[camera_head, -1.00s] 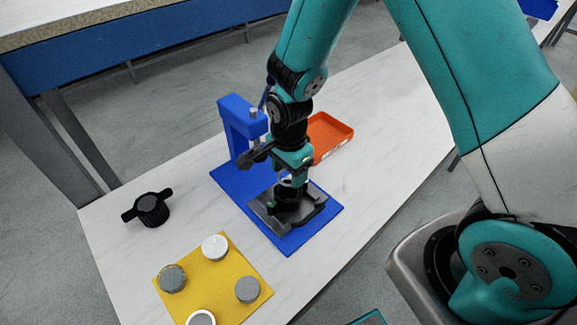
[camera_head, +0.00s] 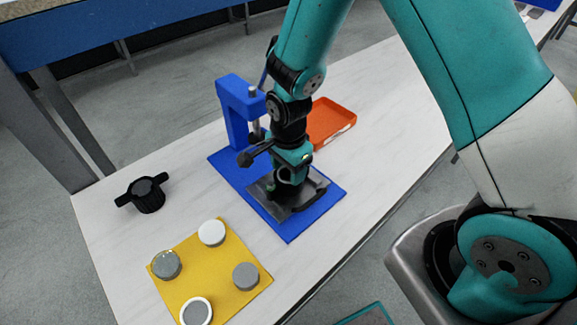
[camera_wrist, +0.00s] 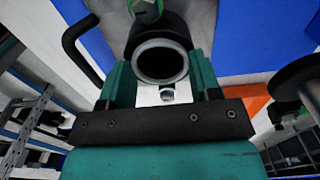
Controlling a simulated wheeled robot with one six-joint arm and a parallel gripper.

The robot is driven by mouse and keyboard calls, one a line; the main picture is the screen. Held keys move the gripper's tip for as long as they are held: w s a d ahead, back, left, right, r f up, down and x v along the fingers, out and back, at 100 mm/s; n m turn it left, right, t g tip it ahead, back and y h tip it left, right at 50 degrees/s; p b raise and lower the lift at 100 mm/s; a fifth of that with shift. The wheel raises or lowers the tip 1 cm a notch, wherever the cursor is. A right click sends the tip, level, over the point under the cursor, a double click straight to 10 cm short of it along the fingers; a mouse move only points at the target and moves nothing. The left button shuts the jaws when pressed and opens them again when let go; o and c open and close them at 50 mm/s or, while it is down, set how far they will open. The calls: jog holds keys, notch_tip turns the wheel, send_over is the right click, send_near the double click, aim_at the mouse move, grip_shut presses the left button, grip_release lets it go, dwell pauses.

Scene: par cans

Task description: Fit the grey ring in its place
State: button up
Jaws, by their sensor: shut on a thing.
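In the wrist view, my gripper (camera_wrist: 162,80) is shut, with its two teal fingers on either side of a dark round piece with a grey ring (camera_wrist: 161,81) at its near end. In the head view, my gripper (camera_head: 290,172) points down over a dark grey metal plate (camera_head: 312,182) on a blue base (camera_head: 290,228). The grey ring shows only partly there, at the fingers. Whether it touches the plate is hidden by my gripper.
A blue upright (camera_head: 236,110) with a metal rod stands behind my gripper. An orange tray (camera_head: 332,118) lies behind it to the right. A black two-handled knob (camera_head: 147,194) stands at left. A yellow mat (camera_head: 210,270) at front holds several white and grey discs.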

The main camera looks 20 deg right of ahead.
jog(key=shift+s+f, duration=0.3)
jog(key=shift+f, duration=0.05)
dwell(0.3)
jog(key=o, duration=0.4)
jog(key=c, duration=0.4)
jog(key=shift+c, duration=0.2)
jog(key=o, duration=0.8)
jog(key=shift+c, duration=0.2)
